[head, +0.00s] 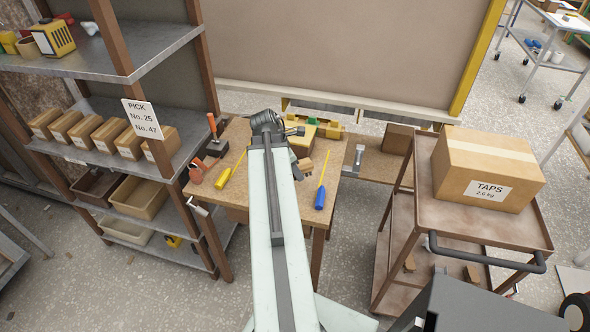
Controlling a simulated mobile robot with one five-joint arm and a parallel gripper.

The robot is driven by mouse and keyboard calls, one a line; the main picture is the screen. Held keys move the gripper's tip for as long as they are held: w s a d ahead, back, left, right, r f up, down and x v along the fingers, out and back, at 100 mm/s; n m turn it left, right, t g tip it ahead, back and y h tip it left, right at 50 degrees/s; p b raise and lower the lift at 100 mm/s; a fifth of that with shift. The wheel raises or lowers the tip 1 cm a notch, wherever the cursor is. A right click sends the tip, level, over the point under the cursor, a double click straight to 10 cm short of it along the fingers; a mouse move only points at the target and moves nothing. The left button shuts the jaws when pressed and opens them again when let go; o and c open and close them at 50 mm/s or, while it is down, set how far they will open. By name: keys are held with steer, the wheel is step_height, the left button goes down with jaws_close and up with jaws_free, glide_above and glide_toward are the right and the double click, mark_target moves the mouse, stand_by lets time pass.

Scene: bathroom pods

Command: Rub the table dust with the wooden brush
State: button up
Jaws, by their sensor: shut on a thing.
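The wooden table (235,190) stands ahead of me, against the partition, with tools on its top. My gripper (298,171) is over the table's right part, just right of my pale arm. It is small and partly hidden in this view. It is shut on a small brown wooden piece (305,164), which looks like the wooden brush. I cannot tell whether the brush touches the tabletop. No dust can be made out on the table at this size, and my arm hides the table's middle.
A yellow-handled tool (223,178) lies left of my arm, and a blue-handled screwdriver (320,198) lies right. A yellow case (325,128) sits at the table's back. A shelf rack (170,192) stands left. A cart (470,225) carrying a TAPS box (485,165) stands right.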

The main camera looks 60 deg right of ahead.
step_height(320, 180, up, 3)
steer(key=p, duration=0.3)
steer(key=shift+f, duration=0.1)
stand_by(0.3)
